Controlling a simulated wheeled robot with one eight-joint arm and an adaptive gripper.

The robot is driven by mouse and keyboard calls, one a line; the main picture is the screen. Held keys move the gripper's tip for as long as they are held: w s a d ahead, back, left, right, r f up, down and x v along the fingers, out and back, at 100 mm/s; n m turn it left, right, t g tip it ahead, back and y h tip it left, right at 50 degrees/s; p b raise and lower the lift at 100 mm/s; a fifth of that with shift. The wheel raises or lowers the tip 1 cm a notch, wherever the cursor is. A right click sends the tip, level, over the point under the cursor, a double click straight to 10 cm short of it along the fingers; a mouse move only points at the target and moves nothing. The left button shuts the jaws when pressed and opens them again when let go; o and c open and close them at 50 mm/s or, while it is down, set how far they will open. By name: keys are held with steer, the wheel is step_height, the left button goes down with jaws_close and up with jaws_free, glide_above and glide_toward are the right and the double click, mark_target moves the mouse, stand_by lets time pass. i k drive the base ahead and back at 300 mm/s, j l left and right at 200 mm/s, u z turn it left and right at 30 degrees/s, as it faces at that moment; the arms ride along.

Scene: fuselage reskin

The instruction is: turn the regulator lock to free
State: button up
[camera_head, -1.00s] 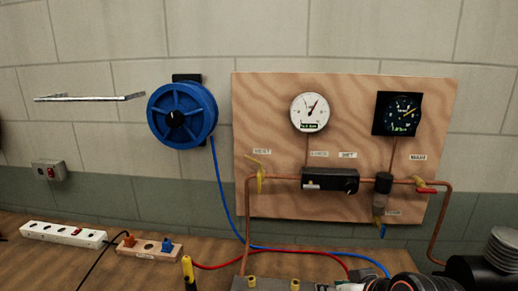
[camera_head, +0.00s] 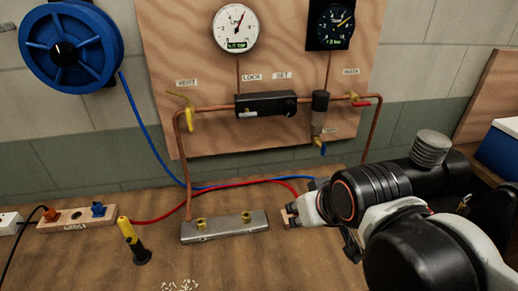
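The black regulator block (camera_head: 265,105) sits on the copper pipe on the wooden wall board. Labels reading LOCK (camera_head: 251,78) and SET (camera_head: 282,76) are above it. A small pale tab, perhaps the lock (camera_head: 247,114), shows low on its left front, and a round knob (camera_head: 290,108) is at its right end. The lock's setting is too small to tell. My gripper (camera_head: 288,214) is low over the bench, to the right of the metal manifold bar and below the regulator, well apart from it. Its fingers are small and partly hidden, so its opening is unclear.
A yellow valve (camera_head: 188,118) is left of the regulator; a filter bowl (camera_head: 319,112) and red-handled valve (camera_head: 362,102) are right. The manifold (camera_head: 225,227) and a yellow-black tool (camera_head: 133,240) stand on the bench. Red and blue hoses cross behind. Bench front is mostly clear.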

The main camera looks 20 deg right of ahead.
mark_target(247, 114)
steer(key=l+u, duration=0.35)
steer(key=k+l+u, duration=0.1)
steer(key=l+u, duration=0.25)
steer(key=k+l+u, duration=0.1)
steer(key=u, duration=0.2)
steer(key=l, duration=0.1)
